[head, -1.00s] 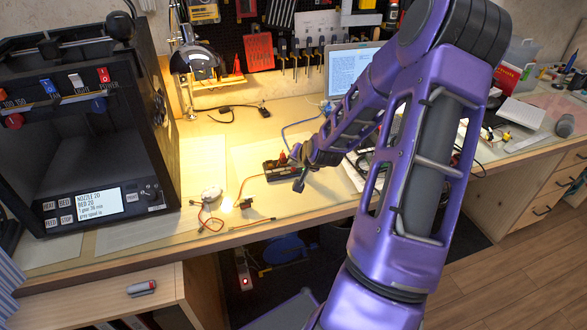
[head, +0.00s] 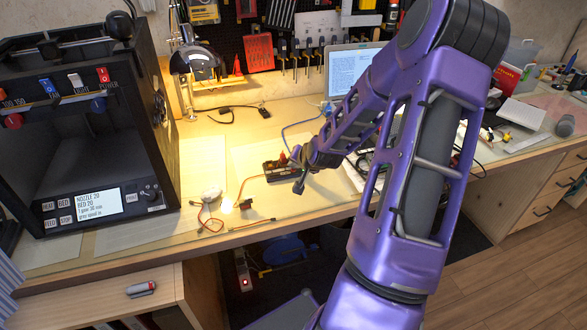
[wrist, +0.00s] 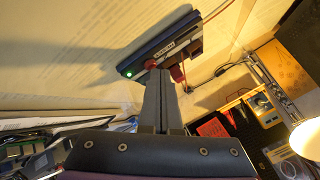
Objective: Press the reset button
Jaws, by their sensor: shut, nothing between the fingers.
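A small dark box (head: 280,171) lies on the workbench near the middle in the head view, with a red part (head: 283,157) on it. In the wrist view the box (wrist: 165,42) shows a lit green light (wrist: 128,72) and a printed label. A small red part (wrist: 152,67), perhaps the button, shows right at my fingertips. My gripper (wrist: 157,78) is shut and empty, with its tips at the box's edge. I cannot tell whether they touch the red part, which they partly cover. In the head view my gripper (head: 299,186) is at the box's right end.
A 3D printer (head: 90,120) stands at the left. A desk lamp (head: 197,62) and a laptop (head: 350,70) are behind the box. Thin wires (head: 210,215) lie left of it on the bench (head: 255,125). Tools hang on the pegboard (head: 228,35).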

